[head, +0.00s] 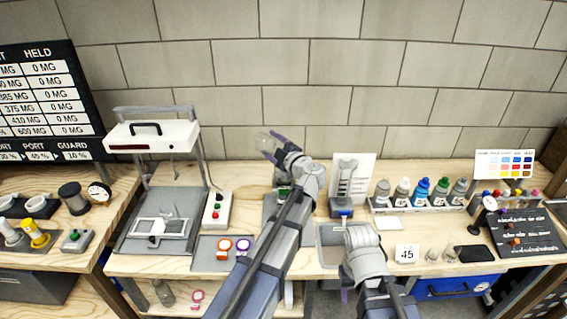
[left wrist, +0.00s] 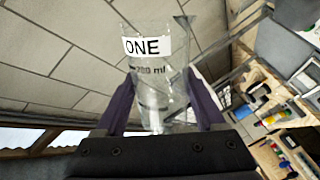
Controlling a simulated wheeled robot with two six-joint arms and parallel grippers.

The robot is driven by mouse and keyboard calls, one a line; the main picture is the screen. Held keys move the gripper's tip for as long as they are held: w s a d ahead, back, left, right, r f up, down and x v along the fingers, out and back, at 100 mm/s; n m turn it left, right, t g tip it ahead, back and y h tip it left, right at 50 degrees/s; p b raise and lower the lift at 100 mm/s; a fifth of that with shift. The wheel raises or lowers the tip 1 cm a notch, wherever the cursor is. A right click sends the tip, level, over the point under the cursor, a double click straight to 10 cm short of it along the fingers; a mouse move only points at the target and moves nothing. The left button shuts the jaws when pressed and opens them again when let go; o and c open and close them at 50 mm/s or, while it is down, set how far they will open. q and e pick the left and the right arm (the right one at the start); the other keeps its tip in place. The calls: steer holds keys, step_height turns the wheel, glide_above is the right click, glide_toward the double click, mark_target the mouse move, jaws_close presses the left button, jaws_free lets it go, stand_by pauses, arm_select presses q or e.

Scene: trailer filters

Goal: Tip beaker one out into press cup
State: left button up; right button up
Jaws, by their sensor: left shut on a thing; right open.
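Beaker one (head: 265,142) is clear glass and shows near the middle of the head view, raised in front of the wall. In the left wrist view, beaker one (left wrist: 148,46) shows its ONE label and a 200 ml mark; I cannot make out any contents. My left gripper (head: 274,146) is shut on it, with purple fingers on both sides of the glass. I cannot tell its exact tilt. My right gripper (head: 352,292) is open and empty, low at the front edge of the bench. I cannot make out the press cup for certain; my left arm hides part of the bench.
A press-like stand with a white head (head: 152,137) is at left, with a button box (head: 217,209) beside it. A tray (head: 208,258) holds orange and purple rings. A rack of bottles (head: 415,207) is at right. A 45 display (head: 407,254) stands near the front edge.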

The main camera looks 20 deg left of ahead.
arm_select(q)
steer(key=shift+w+d+r+m, duration=0.2)
steer(key=shift+w+d+m, duration=0.15)
steer(key=shift+m, duration=0.35)
stand_by(0.6)
steer(key=shift+a, duration=0.1)
stand_by(0.7)
